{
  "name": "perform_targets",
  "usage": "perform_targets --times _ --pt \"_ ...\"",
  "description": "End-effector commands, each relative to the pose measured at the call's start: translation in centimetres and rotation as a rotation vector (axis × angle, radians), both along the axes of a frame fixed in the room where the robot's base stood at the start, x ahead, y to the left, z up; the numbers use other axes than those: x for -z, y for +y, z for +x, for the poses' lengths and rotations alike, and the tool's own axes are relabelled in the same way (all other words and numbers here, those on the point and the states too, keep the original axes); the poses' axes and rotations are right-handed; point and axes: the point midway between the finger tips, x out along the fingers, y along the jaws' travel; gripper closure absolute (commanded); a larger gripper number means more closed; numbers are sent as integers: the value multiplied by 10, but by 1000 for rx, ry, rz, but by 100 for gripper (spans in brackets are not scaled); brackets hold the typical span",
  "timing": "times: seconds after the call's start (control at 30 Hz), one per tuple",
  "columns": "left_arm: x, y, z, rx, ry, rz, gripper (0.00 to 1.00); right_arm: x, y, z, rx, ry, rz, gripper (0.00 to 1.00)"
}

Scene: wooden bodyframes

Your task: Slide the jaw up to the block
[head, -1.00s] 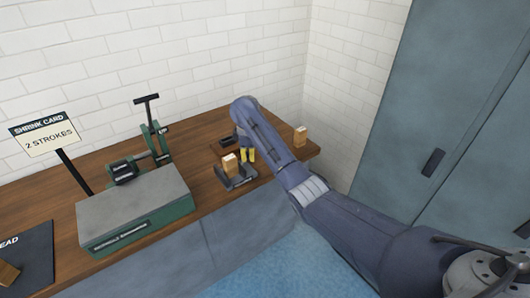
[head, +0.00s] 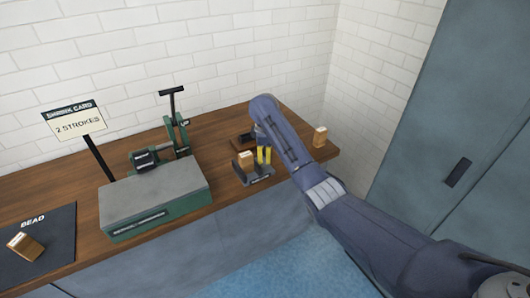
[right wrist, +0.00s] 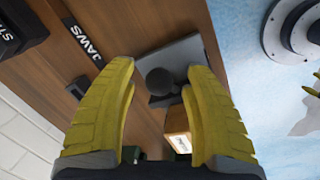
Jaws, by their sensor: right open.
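My right gripper (head: 264,155) has yellow fingers, open and pointing down over the dark grey jaw fixture (head: 262,178) near the bench's right end. In the right wrist view, a round black knob (right wrist: 159,80) lies between the fingertips of the right gripper (right wrist: 159,72), with a gap on each side. The fixture's grey plate (right wrist: 188,54) shows beyond the knob. A wooden block (head: 246,158) stands upright at the fixture, left of the fingers in the head view; it shows partly behind one finger in the wrist view (right wrist: 177,122).
A green press with a grey top (head: 155,190) stands left of the fixture. A sign (head: 76,122) reads "2 STROKES". A block (head: 25,246) lies on the dark "BEAD" mat (head: 55,235).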

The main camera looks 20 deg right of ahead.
Motion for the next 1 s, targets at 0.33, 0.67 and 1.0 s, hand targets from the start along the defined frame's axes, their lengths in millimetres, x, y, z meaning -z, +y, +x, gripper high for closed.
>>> perform_targets --times 0.33,0.67,1.0 --pt "0 0 1 0 -1 0 35 -31 3 -5 -2 -3 3 49" --pt "0 -1 1 0 -2 -1 35 -64 5 -12 -1 -1 3 49" --pt "0 -1 2 1 -2 -1 35 -73 5 -14 0 0 0 49"
